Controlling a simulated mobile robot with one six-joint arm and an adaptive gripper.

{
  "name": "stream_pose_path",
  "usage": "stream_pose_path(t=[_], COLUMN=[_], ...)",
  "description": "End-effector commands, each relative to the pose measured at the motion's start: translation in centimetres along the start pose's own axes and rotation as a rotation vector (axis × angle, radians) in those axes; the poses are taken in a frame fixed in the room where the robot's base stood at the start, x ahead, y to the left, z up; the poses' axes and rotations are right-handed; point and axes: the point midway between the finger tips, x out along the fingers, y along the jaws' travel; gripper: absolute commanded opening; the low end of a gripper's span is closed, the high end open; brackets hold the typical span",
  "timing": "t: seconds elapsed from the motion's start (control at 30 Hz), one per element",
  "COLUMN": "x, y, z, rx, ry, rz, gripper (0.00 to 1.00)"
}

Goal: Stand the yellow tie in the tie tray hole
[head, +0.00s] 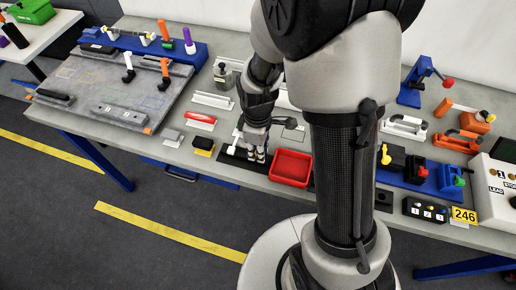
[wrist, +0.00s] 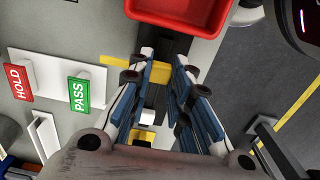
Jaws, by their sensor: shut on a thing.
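My gripper (wrist: 160,73) is shut on the yellow tie (wrist: 159,72), which shows between the fingertips in the wrist view. A yellow length also shows just left of the fingers; I cannot tell for sure that it is the same piece. In the head view my gripper (head: 256,153) points down low over a dark tray (head: 229,156) set on the bench, left of the red bin. The tie is too small to make out there. The fingers hide much of the tray, and I cannot tell which hole lies under the tie or whether the tie touches it.
A red bin (head: 290,168) stands close to the right of my gripper. A yellow-and-black block (head: 203,145) and a red-topped holder (head: 201,118) are to the left. The green PASS sign (wrist: 79,93) and red HOLD sign (wrist: 19,83) stand left of the fingers.

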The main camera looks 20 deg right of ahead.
Motion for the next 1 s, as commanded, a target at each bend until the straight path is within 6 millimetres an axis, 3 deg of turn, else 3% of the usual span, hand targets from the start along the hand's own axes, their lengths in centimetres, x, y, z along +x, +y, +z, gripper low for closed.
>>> stream_pose_path(t=[0.67, 0.7, 1.0], x=[1.8, 1.7, 1.6], y=[0.0, 0.0, 0.0], z=[0.0, 0.0, 0.0], rx=[0.000, 0.000, 0.000], ry=[-0.001, 0.000, 0.001], rz=[-0.001, -0.001, 0.001], gripper=[0.00, 0.21, 0.41])
